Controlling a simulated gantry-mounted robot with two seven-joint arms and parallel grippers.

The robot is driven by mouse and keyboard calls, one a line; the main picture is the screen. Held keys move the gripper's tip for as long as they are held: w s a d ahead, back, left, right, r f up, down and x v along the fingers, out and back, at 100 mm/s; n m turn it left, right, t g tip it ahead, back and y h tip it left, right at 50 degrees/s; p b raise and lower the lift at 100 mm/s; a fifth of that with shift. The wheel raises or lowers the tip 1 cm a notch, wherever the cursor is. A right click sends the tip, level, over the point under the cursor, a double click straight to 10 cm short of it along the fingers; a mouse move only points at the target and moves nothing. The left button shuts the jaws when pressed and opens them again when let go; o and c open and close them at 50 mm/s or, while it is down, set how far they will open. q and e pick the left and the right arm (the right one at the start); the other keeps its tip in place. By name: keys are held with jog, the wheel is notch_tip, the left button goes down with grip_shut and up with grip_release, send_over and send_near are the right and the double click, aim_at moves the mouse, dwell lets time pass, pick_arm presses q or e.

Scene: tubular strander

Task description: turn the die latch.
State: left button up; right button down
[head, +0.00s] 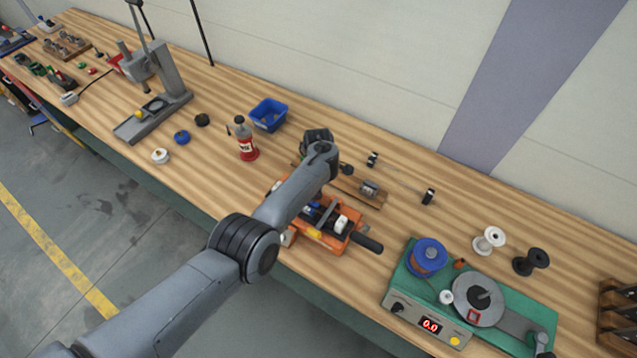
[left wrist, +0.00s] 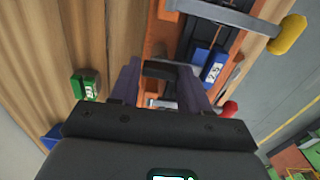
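The orange strander (head: 325,238) sits on the wooden bench, partly hidden by my left arm in the head view. In the left wrist view its orange frame (left wrist: 158,28) runs up the middle. My left gripper (left wrist: 160,82) points down at it with its two fingers apart. A short black block (left wrist: 160,70), possibly the die latch, lies between or just beyond the fingertips; I cannot tell whether they touch it. The head view shows only the back of the wrist, so the fingertips are hidden there. My right gripper is not in view.
A lever with a yellow knob (left wrist: 288,34) and a red knob (left wrist: 230,108) are right of the fingers. A green block (left wrist: 86,84) is left. A red-labelled bottle (head: 245,142), blue bin (head: 269,114) and green winder (head: 520,310) stand on the bench.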

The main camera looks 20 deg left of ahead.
pick_arm(q)
jog(key=o, duration=0.3)
jog(key=shift+o, duration=0.2)
jog(key=shift+r+p, duration=0.3)
jog(key=shift+r, duration=0.35)
notch_tip(320, 180, up, 10)
jog(key=p, duration=0.2)
jog(key=shift+f+p, duration=0.25)
jog(key=shift+p, duration=0.05)
